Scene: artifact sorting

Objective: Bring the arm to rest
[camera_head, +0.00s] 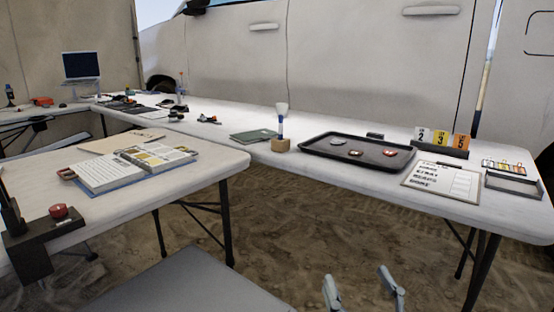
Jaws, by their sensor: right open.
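My right gripper (362,291) shows at the bottom edge, right of centre. Its two grey fingertips point up and stand apart, with nothing between them. It is in front of the long white table (330,182) and over the sandy ground, clear of every table. The rest of the right arm is below the picture. My left gripper is not in the picture.
A black tray (315,153) with several small pieces stands on the long table. A clipboard (412,183), numbered markers (441,139) and a brush in a wooden block (280,146) are near it. An open book (100,174) lies on the nearer table (130,205).

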